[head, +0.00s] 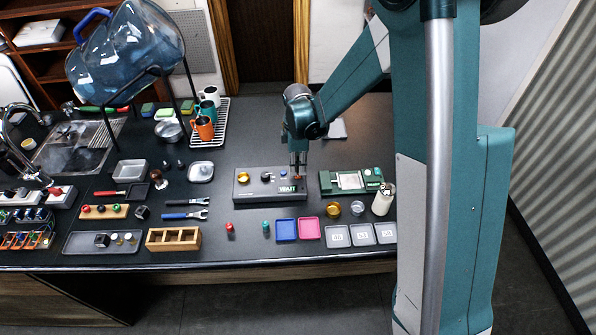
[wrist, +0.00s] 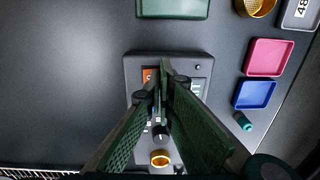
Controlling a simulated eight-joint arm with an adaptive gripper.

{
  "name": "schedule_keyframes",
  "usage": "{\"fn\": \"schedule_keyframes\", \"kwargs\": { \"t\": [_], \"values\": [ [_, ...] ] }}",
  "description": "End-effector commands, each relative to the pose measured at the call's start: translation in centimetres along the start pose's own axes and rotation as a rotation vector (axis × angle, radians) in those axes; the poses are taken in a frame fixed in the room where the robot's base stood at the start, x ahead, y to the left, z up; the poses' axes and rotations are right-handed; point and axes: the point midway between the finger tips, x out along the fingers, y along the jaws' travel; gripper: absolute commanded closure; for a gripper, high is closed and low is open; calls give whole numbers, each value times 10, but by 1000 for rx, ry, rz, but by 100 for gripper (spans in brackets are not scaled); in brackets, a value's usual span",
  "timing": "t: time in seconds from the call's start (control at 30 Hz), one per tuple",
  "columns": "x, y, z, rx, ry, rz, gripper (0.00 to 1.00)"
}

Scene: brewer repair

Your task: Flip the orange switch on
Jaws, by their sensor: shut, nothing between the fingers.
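The orange switch (wrist: 147,75) is on the dark grey control box (wrist: 140,60), beside my fingertips in the wrist view. In the head view it is a small orange spot (head: 299,178) just under the fingertips, mostly hidden, and its position cannot be told. My gripper (head: 298,170) is shut and empty, pointing down over the right part of the box. The gripper's green fingers (wrist: 165,72) meet just right of the switch in the wrist view; I cannot tell whether they touch it. The display (head: 288,189) reads "WAIT".
The box also carries a gold knob (head: 243,177) and a black knob (head: 266,176). A green device (head: 350,181) stands just to the right. Blue (head: 286,229) and pink (head: 309,228) trays lie in front. The table behind the box is mostly clear.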

Motion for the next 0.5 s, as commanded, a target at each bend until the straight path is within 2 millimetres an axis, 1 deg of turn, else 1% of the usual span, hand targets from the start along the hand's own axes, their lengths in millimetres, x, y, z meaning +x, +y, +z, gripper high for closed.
{"fn": "schedule_keyframes", "kwargs": {
  "t": [0.5],
  "values": [
    [-3,0,0,0,0,0,100]
  ]
}}
